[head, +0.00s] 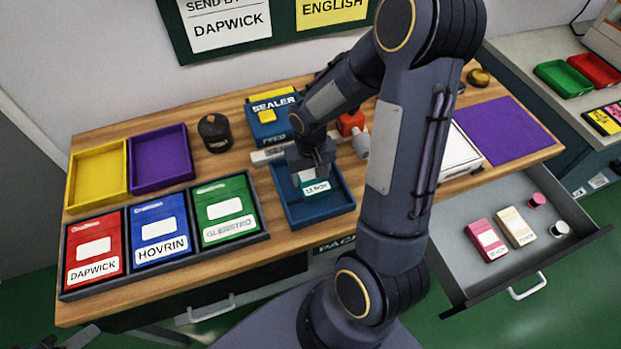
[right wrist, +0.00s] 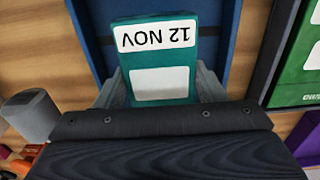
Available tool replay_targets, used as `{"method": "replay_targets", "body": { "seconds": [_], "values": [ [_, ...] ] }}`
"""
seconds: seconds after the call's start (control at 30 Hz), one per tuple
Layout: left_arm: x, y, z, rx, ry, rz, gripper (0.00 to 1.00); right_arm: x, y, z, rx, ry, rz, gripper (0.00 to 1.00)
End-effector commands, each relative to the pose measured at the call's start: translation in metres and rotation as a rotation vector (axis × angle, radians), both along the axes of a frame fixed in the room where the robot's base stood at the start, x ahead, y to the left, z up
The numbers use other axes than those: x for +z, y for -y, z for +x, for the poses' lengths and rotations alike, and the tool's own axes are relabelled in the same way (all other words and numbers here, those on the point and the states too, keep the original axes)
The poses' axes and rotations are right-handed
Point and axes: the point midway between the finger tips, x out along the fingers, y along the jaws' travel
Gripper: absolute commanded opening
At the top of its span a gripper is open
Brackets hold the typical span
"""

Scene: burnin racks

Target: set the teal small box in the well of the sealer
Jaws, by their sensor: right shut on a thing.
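The teal small box (head: 316,187) is held by my right gripper (head: 311,170) inside the outline of the blue tray (head: 290,217) at the middle front of the table. In the right wrist view the teal box (right wrist: 160,60) sits between both fingers of the gripper (right wrist: 160,88), with a label reading 12 NOV. I cannot tell whether the box touches the tray floor. The blue sealer (head: 272,108), with yellow parts, stands behind the tray; my right arm is close to its right side. A dark piece at the lower left edge seems to be my left gripper (head: 77,338), mostly cut off.
Red, blue and green boxes stand in a dark rack (head: 165,262) at the left. Yellow (head: 97,176) and purple (head: 160,160) trays lie behind it, beside a dark round canister (head: 214,133). An open drawer (head: 495,275) at the right holds several small items.

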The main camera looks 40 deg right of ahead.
Motion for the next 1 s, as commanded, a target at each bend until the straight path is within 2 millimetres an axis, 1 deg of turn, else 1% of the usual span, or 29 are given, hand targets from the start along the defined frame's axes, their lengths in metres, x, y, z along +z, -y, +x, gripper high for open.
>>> {"method": "replay_targets", "body": {
  "seconds": [0.03, 0.1, 0.2, 0.47, 0.6, 0.63, 0.77, 0.8, 1.0],
  "values": [
    [0.0, 0.0, 0.0, 0.0, 0.0, 0.0, 0.36, -0.009, -0.001, 0.0, 0.001, -0.004, 0.0, 0.38],
    [-0.001, 0.0, 0.0, 0.0, 0.0, 0.0, 0.36, -0.02, 0.0, 0.0, 0.002, -0.004, -0.001, 0.38],
    [-0.001, 0.0, 0.0, 0.0, 0.0, 0.0, 0.36, -0.029, 0.0, 0.0, 0.001, -0.002, 0.0, 0.38],
    [-0.001, 0.0, 0.0, 0.0, 0.0, 0.0, 0.36, -0.03, 0.0, 0.0, 0.001, 0.0, -0.001, 0.38],
    [-0.006, 0.0, 0.0, 0.0, 0.0, 0.0, 0.36, -0.035, 0.0, 0.0, 0.001, 0.0, 0.0, 0.38],
    [-0.006, 0.0, 0.0, 0.0, 0.0, 0.0, 0.36, -0.034, 0.0, 0.0, 0.001, 0.0, 0.0, 0.65],
    [-0.004, 0.0, 0.0, 0.0, 0.0, 0.0, 0.36, -0.033, 0.0, 0.0, 0.001, 0.0, -0.001, 0.82],
    [-0.004, 0.0, 0.0, 0.0, 0.0, 0.0, 0.36, -0.033, 0.0, 0.0, 0.001, 0.0, 0.0, 0.85],
    [-0.004, 0.0, 0.0, 0.0, 0.0, 0.0, 0.36, -0.033, 0.0, 0.0, 0.001, 0.0, 0.0, 0.85]
  ]
}}
